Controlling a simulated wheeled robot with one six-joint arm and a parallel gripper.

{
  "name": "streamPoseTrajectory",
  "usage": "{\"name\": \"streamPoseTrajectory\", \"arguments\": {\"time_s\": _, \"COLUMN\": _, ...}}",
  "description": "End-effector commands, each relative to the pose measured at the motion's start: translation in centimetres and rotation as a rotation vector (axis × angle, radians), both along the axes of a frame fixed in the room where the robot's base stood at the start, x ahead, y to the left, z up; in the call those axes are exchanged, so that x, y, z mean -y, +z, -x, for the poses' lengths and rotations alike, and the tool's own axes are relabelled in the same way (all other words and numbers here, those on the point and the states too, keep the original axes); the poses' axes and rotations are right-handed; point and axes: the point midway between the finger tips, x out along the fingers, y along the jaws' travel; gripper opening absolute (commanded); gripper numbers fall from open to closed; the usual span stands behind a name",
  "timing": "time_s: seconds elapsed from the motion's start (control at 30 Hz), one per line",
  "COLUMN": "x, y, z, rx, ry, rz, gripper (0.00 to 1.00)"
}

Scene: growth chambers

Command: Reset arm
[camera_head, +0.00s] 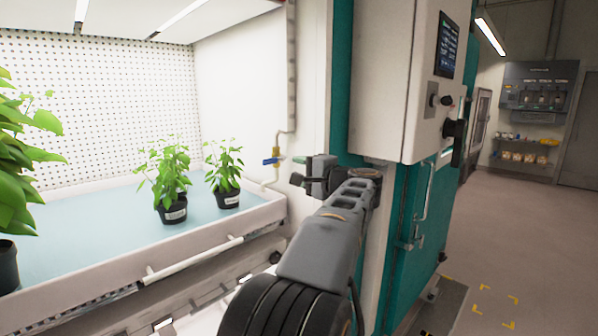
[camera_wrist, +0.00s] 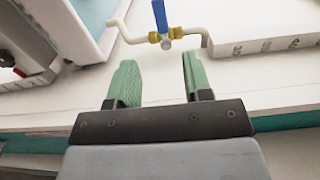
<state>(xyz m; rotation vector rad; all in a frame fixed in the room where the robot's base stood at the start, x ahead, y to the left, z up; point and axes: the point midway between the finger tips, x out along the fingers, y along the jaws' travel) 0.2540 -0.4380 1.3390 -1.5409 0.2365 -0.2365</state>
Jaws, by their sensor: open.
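My gripper (camera_wrist: 158,82) shows in the wrist view with two green fingers spread wide apart and nothing between them. Beyond the fingertips is a pale pipe with a brass valve (camera_wrist: 166,37) and a blue handle. The gripper appears apart from the valve, though the exact gap is hard to judge. In the head view my arm reaches up from the lower middle, and its wrist end is near the chamber's right post. There the gripper (camera_head: 299,160) points left towards the same blue-handled valve (camera_head: 271,161).
Two potted plants (camera_head: 174,214) (camera_head: 229,199) stand on the blue-lined tray (camera_head: 85,285) left of my arm. A larger plant (camera_head: 14,160) is at the left edge. A control box (camera_head: 400,80) hangs right of the arm. Open floor (camera_head: 520,235) lies at right.

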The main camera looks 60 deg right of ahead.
Motion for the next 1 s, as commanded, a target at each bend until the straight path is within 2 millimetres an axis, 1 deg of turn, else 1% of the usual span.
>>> {"name": "streamPoseTrajectory", "arguments": {"time_s": 0.47, "x": 0.1, "y": 0.0, "z": 0.0, "rx": -0.001, "ry": -0.005, "rz": 0.000, "gripper": 0.46}}
{"name": "streamPoseTrajectory", "arguments": {"time_s": 0.53, "x": 0.4, "y": -1.3, "z": 0.1, "rx": -0.055, "ry": -0.022, "rz": -0.007, "gripper": 0.46}}
{"name": "streamPoseTrajectory", "arguments": {"time_s": 0.57, "x": 0.5, "y": -2.3, "z": 0.2, "rx": -0.087, "ry": -0.029, "rz": -0.016, "gripper": 0.46}}
{"name": "streamPoseTrajectory", "arguments": {"time_s": 0.67, "x": 0.6, "y": -6.7, "z": 0.7, "rx": -0.229, "ry": -0.048, "rz": -0.060, "gripper": 0.46}}
{"name": "streamPoseTrajectory", "arguments": {"time_s": 0.7, "x": 0.0, "y": -8.9, "z": 0.8, "rx": -0.308, "ry": -0.047, "rz": -0.075, "gripper": 0.46}}
{"name": "streamPoseTrajectory", "arguments": {"time_s": 0.77, "x": -1.9, "y": -12.1, "z": -0.1, "rx": -0.437, "ry": -0.011, "rz": -0.084, "gripper": 0.46}}
{"name": "streamPoseTrajectory", "arguments": {"time_s": 0.8, "x": -3.5, "y": -14.1, "z": -1.0, "rx": -0.524, "ry": 0.026, "rz": -0.079, "gripper": 0.46}}
{"name": "streamPoseTrajectory", "arguments": {"time_s": 0.87, "x": -6.3, "y": -16.8, "z": -2.4, "rx": -0.652, "ry": 0.097, "rz": -0.058, "gripper": 0.46}}
{"name": "streamPoseTrajectory", "arguments": {"time_s": 0.9, "x": -8.4, "y": -18.5, "z": -3.3, "rx": -0.737, "ry": 0.151, "rz": -0.031, "gripper": 0.46}}
{"name": "streamPoseTrajectory", "arguments": {"time_s": 0.97, "x": -12.0, "y": -21.0, "z": -4.5, "rx": -0.865, "ry": 0.247, "rz": 0.026, "gripper": 0.46}}
{"name": "streamPoseTrajectory", "arguments": {"time_s": 1.0, "x": -14.6, "y": -22.6, "z": -5.2, "rx": -0.949, "ry": 0.319, "rz": 0.082, "gripper": 0.46}}
